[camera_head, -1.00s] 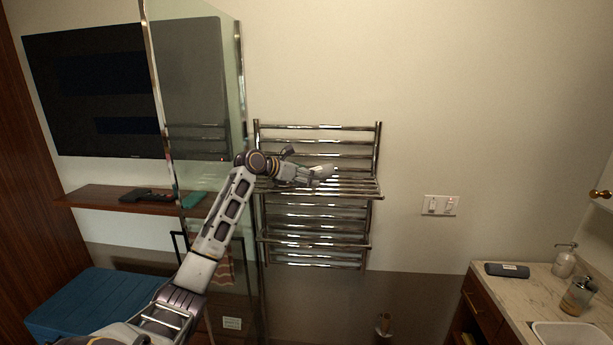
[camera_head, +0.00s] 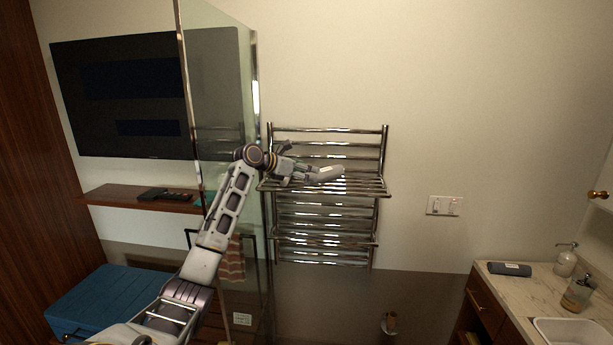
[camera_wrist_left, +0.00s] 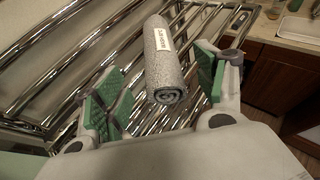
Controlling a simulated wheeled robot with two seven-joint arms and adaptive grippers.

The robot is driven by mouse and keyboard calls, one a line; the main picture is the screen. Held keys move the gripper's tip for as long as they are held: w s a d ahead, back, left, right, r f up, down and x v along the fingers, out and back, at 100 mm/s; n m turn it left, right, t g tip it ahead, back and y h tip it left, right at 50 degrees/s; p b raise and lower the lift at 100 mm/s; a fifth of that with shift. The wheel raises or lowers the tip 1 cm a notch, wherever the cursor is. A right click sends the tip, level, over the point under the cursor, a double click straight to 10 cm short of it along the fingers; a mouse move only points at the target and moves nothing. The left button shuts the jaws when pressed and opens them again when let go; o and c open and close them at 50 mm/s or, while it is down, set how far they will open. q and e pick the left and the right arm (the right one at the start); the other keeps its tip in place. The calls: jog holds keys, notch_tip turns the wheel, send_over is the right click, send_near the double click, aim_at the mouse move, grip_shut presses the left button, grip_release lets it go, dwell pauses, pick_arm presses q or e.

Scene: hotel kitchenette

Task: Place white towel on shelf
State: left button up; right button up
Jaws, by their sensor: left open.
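A rolled, pale grey-white towel (camera_wrist_left: 163,60) with a white label lies on the bars of the chrome rack shelf (camera_wrist_left: 120,60) in the left wrist view. In the head view it shows as a small pale roll (camera_head: 328,173) on the rack's protruding shelf (camera_head: 370,187). My left gripper (camera_wrist_left: 158,78) is open, with its green-padded fingers on either side of the towel and visible gaps to it. In the head view my left gripper (camera_head: 303,172) is at shelf height and hides part of the towel. My right gripper is not in view.
A glass panel (camera_head: 225,110) stands close left of the rack, beside my left arm. A wooden wall shelf (camera_head: 135,200) and a blue bench (camera_head: 105,300) are at left. At right, a counter (camera_head: 495,283) holds a dark rolled item (camera_head: 510,269) and bottles.

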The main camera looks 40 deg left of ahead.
pick_arm(q)
jog(key=shift+s+a+r, duration=0.15)
jog(key=shift+s+r, duration=0.05)
jog(key=shift+s, duration=0.25)
jog(key=shift+w, duration=0.1)
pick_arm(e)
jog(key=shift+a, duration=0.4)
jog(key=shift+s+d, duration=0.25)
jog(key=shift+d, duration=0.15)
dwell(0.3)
